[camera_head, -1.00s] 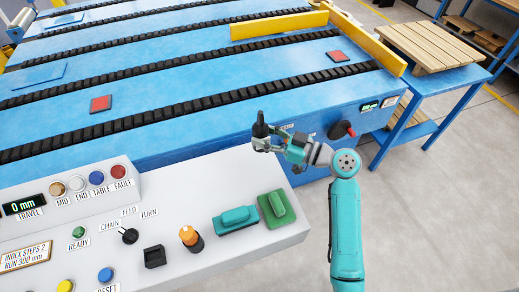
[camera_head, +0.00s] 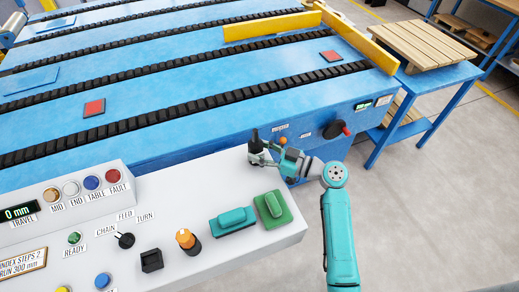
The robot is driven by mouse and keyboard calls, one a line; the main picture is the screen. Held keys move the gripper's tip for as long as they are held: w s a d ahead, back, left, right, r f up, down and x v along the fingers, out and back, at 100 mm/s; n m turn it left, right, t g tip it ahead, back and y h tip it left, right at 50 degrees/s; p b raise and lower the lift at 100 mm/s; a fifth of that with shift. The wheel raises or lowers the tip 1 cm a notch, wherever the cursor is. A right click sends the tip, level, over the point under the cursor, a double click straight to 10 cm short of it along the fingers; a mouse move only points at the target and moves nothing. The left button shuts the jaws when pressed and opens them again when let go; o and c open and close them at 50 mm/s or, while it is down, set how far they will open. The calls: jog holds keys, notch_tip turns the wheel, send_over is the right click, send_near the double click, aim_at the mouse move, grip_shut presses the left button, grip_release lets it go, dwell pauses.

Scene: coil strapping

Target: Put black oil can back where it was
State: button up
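The black oil can (camera_head: 255,137) is a small dark can with a narrow top, held upright at the far right corner of the grey console. My gripper (camera_head: 258,154) is around it and appears shut on it; the fingers hide part of its body. Whether its base touches the console top cannot be told.
The grey console top (camera_head: 195,187) has bare room left of the can. A green block (camera_head: 272,208), a teal block (camera_head: 232,220), an orange-topped knob (camera_head: 187,240) and a black square holder (camera_head: 151,260) stand nearer. The blue conveyor table (camera_head: 200,140) lies behind, with a red-black lever (camera_head: 338,130) on its side.

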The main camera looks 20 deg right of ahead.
jog(key=shift+o, duration=1.2)
jog(key=shift+r, duration=0.2)
jog(key=v, duration=1.2)
jog(key=shift+r, duration=0.1)
